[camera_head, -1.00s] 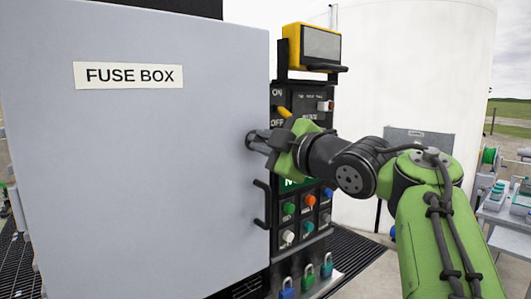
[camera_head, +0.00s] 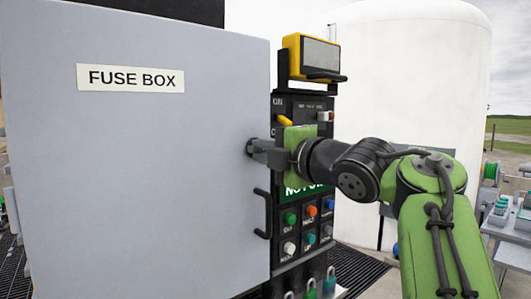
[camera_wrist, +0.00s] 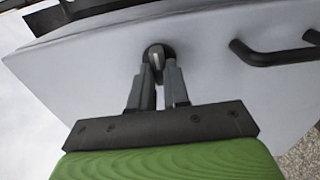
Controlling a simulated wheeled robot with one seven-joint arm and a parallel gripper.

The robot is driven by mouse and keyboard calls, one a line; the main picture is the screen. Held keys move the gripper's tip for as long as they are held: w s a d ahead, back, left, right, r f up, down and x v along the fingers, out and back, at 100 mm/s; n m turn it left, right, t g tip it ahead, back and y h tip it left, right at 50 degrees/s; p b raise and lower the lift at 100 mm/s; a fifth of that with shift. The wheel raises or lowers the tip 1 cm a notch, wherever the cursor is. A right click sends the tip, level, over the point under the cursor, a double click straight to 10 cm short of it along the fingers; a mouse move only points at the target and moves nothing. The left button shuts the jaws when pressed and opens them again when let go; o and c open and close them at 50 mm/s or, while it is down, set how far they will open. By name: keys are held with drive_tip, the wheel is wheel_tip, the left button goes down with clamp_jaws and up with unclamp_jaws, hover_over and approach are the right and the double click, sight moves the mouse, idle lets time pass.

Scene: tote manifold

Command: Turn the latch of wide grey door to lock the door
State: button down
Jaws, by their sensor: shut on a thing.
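The wide grey door (camera_head: 130,180) carries a "FUSE BOX" label (camera_head: 130,78) and fills the left of the head view. It looks closed. Its dark round latch (camera_wrist: 156,56) sits near the door's right edge, above the handle, with a light mark on its knob. My gripper (camera_head: 256,147) reaches the latch from the right in the head view. In the wrist view its two fingers are shut on the latch knob, one on each side. In the head view the fingers hide most of the latch.
A black handle (camera_head: 262,213) stands out from the door below the latch. A black control panel (camera_head: 305,215) with several coloured buttons is right of the door, with a yellow-framed display (camera_head: 313,58) above it. A white tank (camera_head: 420,80) stands behind.

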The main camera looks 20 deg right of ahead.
idle(0.3)
drive_tip(key=c, duration=1.1)
unclamp_jaws()
drive_tip(key=p+v, duration=0.4)
drive_tip(key=v, duration=1.1)
drive_tip(key=shift+s+d, duration=0.15)
drive_tip(key=shift+s, duration=0.15)
drive_tip(key=shift+f, duration=0.1)
